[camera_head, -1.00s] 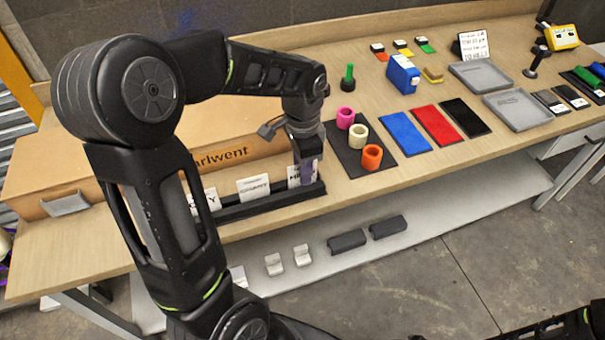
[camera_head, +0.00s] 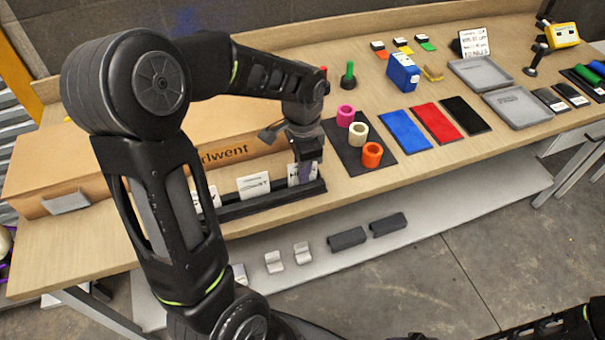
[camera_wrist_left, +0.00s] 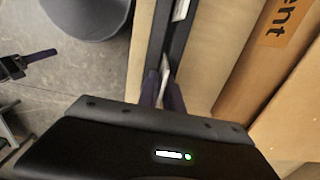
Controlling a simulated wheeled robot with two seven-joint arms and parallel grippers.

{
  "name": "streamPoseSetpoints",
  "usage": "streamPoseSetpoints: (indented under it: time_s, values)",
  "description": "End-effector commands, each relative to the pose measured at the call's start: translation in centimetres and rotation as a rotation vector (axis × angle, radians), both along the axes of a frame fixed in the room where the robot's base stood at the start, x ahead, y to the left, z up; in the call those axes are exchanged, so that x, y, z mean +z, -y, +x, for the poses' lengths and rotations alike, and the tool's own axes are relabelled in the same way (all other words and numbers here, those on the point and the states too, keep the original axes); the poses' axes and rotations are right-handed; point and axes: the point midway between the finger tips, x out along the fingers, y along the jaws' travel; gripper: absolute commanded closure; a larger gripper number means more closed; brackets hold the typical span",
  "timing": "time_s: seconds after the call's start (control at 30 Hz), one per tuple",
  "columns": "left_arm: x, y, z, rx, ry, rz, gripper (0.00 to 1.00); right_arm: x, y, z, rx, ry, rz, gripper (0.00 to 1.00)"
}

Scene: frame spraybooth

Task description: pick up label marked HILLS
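Several white labels stand upright in a long black rack (camera_head: 262,204) at the table's front edge. My left gripper (camera_head: 304,178) points down at the rightmost label (camera_head: 293,176) and partly covers it; its word is not readable. In the left wrist view, its two dark purple fingers (camera_wrist_left: 162,92) sit close on either side of the thin label (camera_wrist_left: 161,78); whether they press on it is unclear. The middle label (camera_head: 254,186) has blurred lettering. The left label is mostly hidden by my arm. A purple-fingered gripper, apparently my right (camera_wrist_left: 38,58), shows at the wrist view's left edge.
A long cardboard box (camera_head: 250,150) lies behind the rack. A dark mat with pink, cream and orange rings (camera_head: 372,154) is close on the right. Blue, red and black pads lie farther right. A lower shelf (camera_head: 440,215) holds grey and black blocks.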

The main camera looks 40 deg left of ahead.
Motion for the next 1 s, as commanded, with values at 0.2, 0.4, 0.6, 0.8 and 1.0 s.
streamPoseSetpoints:
  time_s: [0.2, 0.4, 0.6, 0.8, 1.0]
  values:
    - [0.0, 0.0, 0.0, 0.0, 0.0, 0.0, 1.0, 0.0, 0.0, 0.0, 0.0, 0.0, 0.0, 0.42]
    - [0.0, 0.0, 0.0, 0.0, 0.0, 0.0, 1.0, 0.0, 0.0, 0.0, 0.0, 0.0, 0.0, 0.42]
    - [0.0, 0.0, 0.0, 0.0, 0.0, 0.0, 1.0, 0.0, 0.0, 0.0, 0.0, 0.0, 0.0, 0.42]
    - [0.2, 0.0, 0.0, 0.0, 0.001, 0.0, 1.0, 0.0, 0.0, 0.0, 0.0, 0.0, 0.0, 0.42]
    - [2.4, 0.0, 0.1, 0.0, 0.005, 0.0, 1.0, -0.3, 0.0, 0.0, 0.001, 0.001, 0.001, 0.42]
